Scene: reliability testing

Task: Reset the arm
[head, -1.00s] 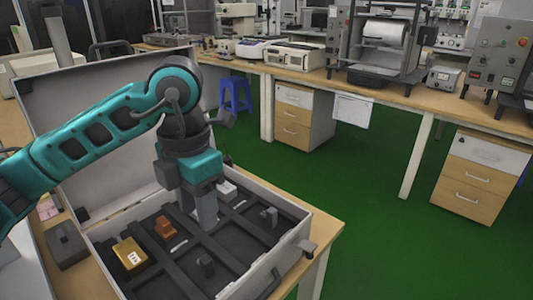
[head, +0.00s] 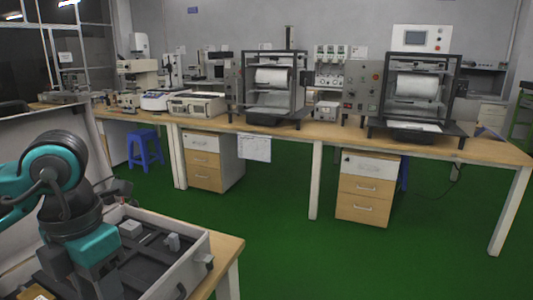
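My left arm comes in at the lower left, teal and dark grey. Its gripper (head: 95,284) points down over the open grey case and runs into the bottom edge of the picture, so its fingertips are hard to make out. The case (head: 178,272) stands on a wooden table, its lid raised at the left. Inside it a white block (head: 131,229) and a small grey block (head: 173,242) show in dark compartments. My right arm and gripper are not in view.
A long wooden bench (head: 290,130) with test machines runs along the back wall. Drawer units (head: 364,190) and a blue stool (head: 145,148) stand beneath it. The green floor (head: 300,255) between the tables is clear.

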